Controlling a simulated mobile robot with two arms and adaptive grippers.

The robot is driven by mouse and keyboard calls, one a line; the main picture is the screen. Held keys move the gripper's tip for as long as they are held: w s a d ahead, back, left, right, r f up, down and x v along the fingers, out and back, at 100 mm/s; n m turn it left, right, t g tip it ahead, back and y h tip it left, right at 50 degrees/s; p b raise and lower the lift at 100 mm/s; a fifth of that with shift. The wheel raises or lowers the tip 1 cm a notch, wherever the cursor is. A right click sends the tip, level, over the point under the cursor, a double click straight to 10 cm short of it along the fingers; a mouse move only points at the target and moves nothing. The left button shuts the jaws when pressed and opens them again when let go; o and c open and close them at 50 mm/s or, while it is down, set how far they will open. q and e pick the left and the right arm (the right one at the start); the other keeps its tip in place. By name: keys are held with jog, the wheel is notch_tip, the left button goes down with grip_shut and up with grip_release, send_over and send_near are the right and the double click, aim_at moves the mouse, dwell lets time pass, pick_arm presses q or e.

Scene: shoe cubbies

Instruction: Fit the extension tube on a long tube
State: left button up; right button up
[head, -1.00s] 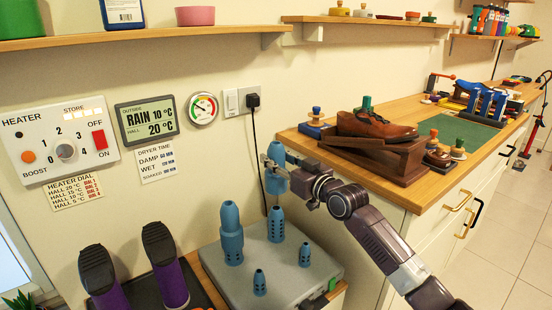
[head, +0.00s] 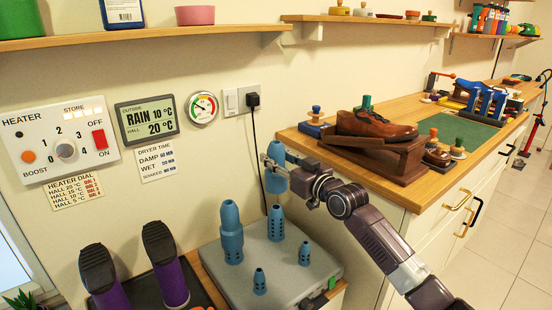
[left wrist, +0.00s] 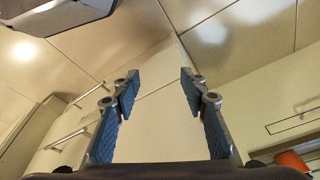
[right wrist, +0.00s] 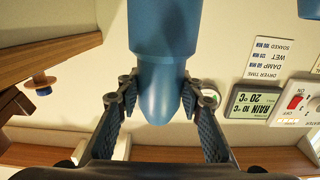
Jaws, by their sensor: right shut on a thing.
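My right gripper (head: 277,168) is shut on a blue extension tube (head: 275,183) and holds it upright in the air, above a slotted long tube (head: 276,226). A visible gap separates the two. In the right wrist view, the held extension tube (right wrist: 163,45) sits between the fingers (right wrist: 155,95), its rounded end showing. Another long tube (head: 231,246) at the left carries a blue extension tube (head: 230,215) on top. Two short slotted tubes (head: 259,283) (head: 304,255) stand in front. My left gripper (left wrist: 158,90) is open and empty in the left wrist view, outside the head view.
The tubes stand on a grey dryer base (head: 285,281). Purple boots (head: 168,268) stand left of it. A wooden counter (head: 310,140) with a brown shoe (head: 375,125) on a stand is close on the right. A plug cable (head: 256,140) hangs on the wall behind.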

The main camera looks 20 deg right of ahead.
pick_arm(q)
jog(key=shift+s+a+f, duration=0.1)
jog(key=shift+f, duration=0.5)
jog(key=shift+r, duration=0.15)
dwell(0.3)
jog(key=shift+f, duration=0.65)
jog(key=shift+r, duration=0.1)
pick_arm(e)
jog(key=shift+f, duration=0.1)
